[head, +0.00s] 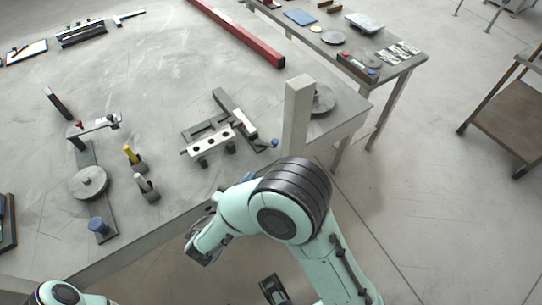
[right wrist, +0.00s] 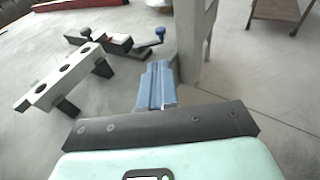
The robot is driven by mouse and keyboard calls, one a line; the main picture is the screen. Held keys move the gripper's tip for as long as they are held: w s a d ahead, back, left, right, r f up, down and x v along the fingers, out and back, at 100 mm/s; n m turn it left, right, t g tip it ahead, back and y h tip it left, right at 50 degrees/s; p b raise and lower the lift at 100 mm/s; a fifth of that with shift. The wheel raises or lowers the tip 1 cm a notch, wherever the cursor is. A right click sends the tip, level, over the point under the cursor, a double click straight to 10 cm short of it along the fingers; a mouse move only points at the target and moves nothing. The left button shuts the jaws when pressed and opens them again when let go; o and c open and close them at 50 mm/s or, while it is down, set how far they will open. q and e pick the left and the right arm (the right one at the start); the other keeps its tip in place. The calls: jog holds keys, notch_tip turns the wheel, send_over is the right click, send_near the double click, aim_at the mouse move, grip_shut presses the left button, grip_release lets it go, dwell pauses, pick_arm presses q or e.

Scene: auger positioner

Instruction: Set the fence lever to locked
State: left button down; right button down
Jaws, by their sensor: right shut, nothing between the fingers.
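The fence fixture stands on the grey table with a white bar with dark holes (head: 211,140) and a dark rail behind it. At its right end a lever with a blue knob (head: 274,143) sticks out low toward the post. My left gripper is not visible.
An upright grey post (head: 297,115) stands right of the lever, close to the table's corner, with a round disc (head: 322,99) behind it. Left of the fixture are a yellow-topped peg (head: 130,155), a grey-topped peg (head: 145,185) and a clamp-like stand. A red beam (head: 240,35) lies farther back.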

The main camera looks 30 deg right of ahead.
aim_at(274, 144)
jog(key=x, duration=1.4)
jog(key=shift+d, duration=0.1)
jog(key=shift+w+d, duration=0.3)
jog(key=shift+d, duration=0.45)
jog(key=shift+w+d, duration=0.25)
jog(key=shift+d, duration=0.45)
jog(key=shift+a, duration=0.1)
